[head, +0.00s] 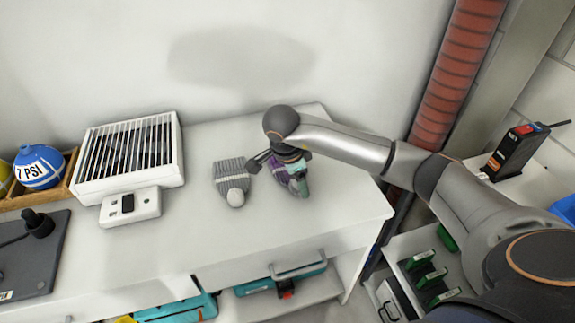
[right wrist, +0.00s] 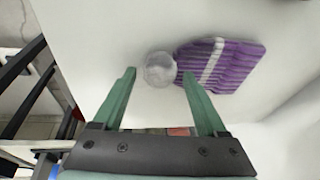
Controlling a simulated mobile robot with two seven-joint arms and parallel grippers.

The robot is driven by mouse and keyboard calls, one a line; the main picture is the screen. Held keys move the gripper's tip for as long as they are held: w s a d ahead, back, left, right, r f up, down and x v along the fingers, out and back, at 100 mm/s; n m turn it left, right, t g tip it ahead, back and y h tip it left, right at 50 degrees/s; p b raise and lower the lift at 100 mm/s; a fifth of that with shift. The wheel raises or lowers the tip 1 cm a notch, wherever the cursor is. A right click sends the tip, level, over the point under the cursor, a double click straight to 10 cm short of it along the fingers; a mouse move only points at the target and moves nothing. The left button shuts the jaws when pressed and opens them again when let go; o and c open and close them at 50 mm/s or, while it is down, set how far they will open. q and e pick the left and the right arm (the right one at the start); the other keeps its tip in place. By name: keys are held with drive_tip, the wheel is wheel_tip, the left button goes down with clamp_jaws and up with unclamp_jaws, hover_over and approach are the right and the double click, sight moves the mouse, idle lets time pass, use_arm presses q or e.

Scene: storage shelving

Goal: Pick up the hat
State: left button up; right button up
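A purple knit hat (right wrist: 222,65) with a pale stripe and a whitish pompom (right wrist: 159,69) lies on the white table. In the head view the purple hat (head: 278,172) is partly hidden by my right gripper (head: 297,182). In the right wrist view my right gripper (right wrist: 158,76) is open, with the pompom between its two green fingertips. I cannot tell whether the fingers touch it. A grey knit hat (head: 230,172) with a light pompom lies flat on the table to the left. My left gripper is not in view.
A white slatted unit (head: 172,150) and a small white box (head: 130,206) stand on the table further left. The table (head: 340,210) is bare on the right and in front. A red column (head: 455,70) stands past the right edge.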

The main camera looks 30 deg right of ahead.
clamp_jaws()
idle(0.4)
